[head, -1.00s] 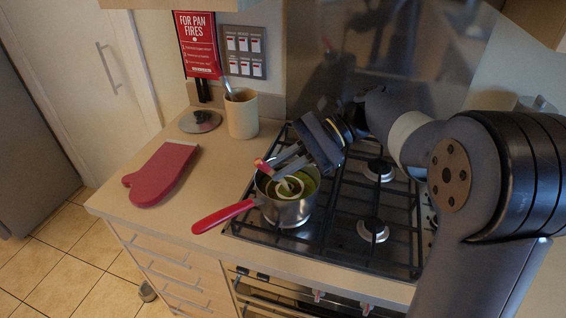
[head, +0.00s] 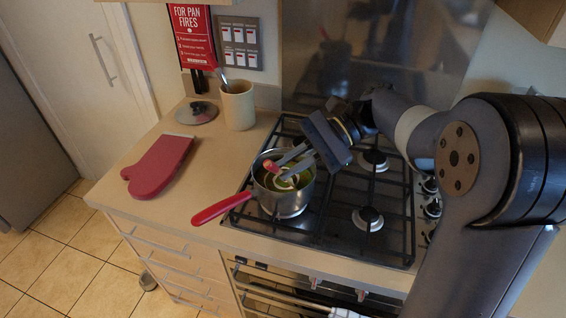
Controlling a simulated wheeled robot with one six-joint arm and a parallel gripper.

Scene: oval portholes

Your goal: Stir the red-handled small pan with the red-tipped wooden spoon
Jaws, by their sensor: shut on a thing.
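The small steel pan (head: 283,203) with a red handle (head: 221,209) sits on the front left of the hob, its handle pointing left over the counter. It holds green contents with a pale swirl. My gripper (head: 288,164) is over the pan, reaching in from the upper right. It is shut on the wooden spoon (head: 272,167), whose red tip shows between and just left of the fingers. The spoon's lower end is down in the pan; the pan wall and fingers hide part of it.
A red oven mitt (head: 158,167) lies on the counter at left. Behind it are a lid (head: 197,112) and a cream utensil pot (head: 238,106). The black hob grates (head: 340,215) to the right of the pan are empty. A red pan-fire sign (head: 193,36) hangs on the wall.

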